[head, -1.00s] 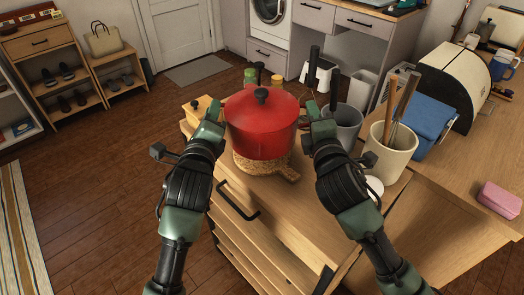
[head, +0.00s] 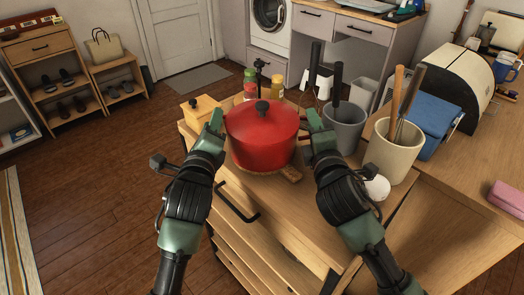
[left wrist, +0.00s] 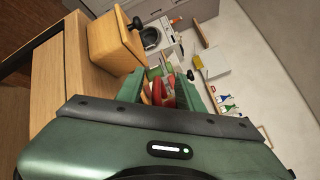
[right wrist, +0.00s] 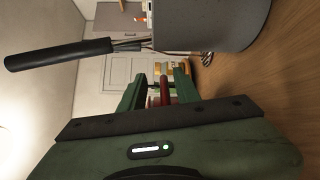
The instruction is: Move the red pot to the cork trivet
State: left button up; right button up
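The red pot (head: 262,138), with its lid on and a black knob, stands upright over the cork trivet (head: 291,174) on the wooden cabinet top. Only the trivet's front right part shows; the pot hides the rest. The pot appears to rest on it. My left gripper (head: 214,121) is at the pot's left handle and my right gripper (head: 309,120) at its right handle. Red shows between the fingers in the left wrist view (left wrist: 160,92) and the right wrist view (right wrist: 164,90). Both look shut on the handles, though the contact is partly hidden.
A grey utensil pot (head: 345,128) and a cream utensil crock (head: 393,151) stand close to the right arm. A wooden box (head: 199,110) is behind the left gripper. Several jars (head: 250,84) stand behind the pot. A white round object (head: 377,187) sits by the right forearm.

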pick_arm(q)
jog(key=shift+s+f, duration=0.1)
jog(key=shift+s, duration=0.15)
pick_arm(e)
jog(key=shift+w, duration=0.1)
jog(key=shift+s, duration=0.25)
pick_arm(q)
jog(key=s, duration=1.1)
jog(key=shift+s+a, duration=0.15)
jog(key=shift+s, duration=0.1)
pick_arm(e)
jog(key=s, duration=0.7)
jog(key=s+d, duration=0.1)
jog(key=s, duration=0.3)
jog(key=shift+s+r, duration=0.15)
jog(key=shift+s, duration=0.2)
